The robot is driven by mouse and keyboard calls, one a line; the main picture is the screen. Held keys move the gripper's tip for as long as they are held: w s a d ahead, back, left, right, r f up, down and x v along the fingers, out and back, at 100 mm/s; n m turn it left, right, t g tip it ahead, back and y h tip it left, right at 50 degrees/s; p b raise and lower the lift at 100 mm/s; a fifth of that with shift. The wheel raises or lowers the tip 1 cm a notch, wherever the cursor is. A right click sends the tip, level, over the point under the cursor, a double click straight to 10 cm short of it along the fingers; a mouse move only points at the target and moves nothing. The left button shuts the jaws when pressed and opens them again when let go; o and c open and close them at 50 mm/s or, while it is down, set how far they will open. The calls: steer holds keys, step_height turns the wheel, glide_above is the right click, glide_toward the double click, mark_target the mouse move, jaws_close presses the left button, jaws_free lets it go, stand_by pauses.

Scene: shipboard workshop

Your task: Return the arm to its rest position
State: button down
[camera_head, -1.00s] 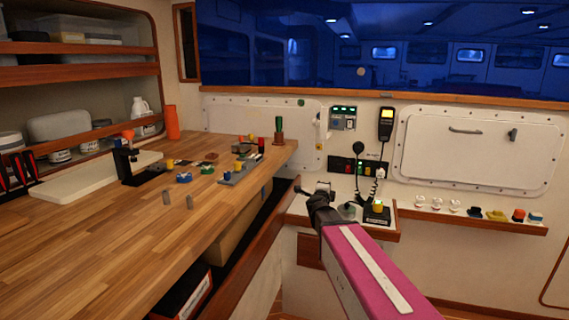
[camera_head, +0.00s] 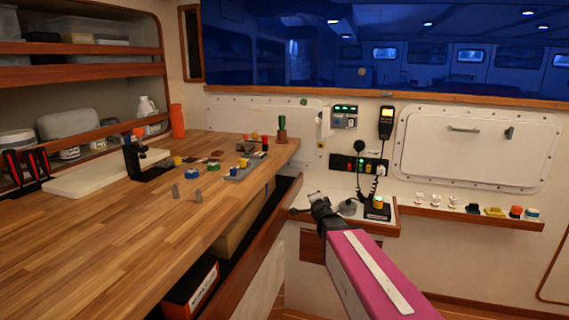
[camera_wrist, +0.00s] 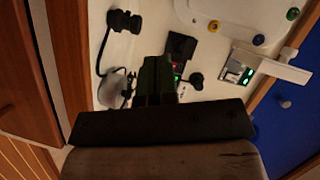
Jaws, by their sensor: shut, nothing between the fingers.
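My arm, with its pink link (camera_head: 368,275), reaches up from the bottom right in the head view. My dark gripper (camera_head: 320,206) is at its far end, small and partly foreshortened, in front of the small wall shelf. In the wrist view my gripper (camera_wrist: 158,65) shows as two dark green fingers close together, shut with nothing held. It points toward the wall panel and appears apart from everything there.
The wooden workbench (camera_head: 110,230) with small parts and a black stand (camera_head: 140,160) lies left. A corded handset (camera_head: 386,122), a switch panel (camera_head: 371,165) and a microphone stand (camera_head: 377,209) are near my gripper. A ledge (camera_head: 470,218) with small items runs right.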

steer(key=s+f+n+g+y, duration=0.3)
steer(key=s+f+n+g, duration=0.5)
steer(key=s+f+n, duration=0.4)
steer(key=s+d+f+g+h, duration=0.2)
steer(key=s+d+f+g, duration=0.1)
steer(key=s+f+g, duration=0.1)
steer(key=s+d+f+n+g+h, duration=0.1)
steer(key=s+d+f+g, duration=0.2)
steer(key=s, duration=0.4)
steer(key=shift+s+d+f+g+h, duration=0.25)
steer(key=shift+f+g+h, duration=0.15)
steer(key=shift+f+g, duration=0.1)
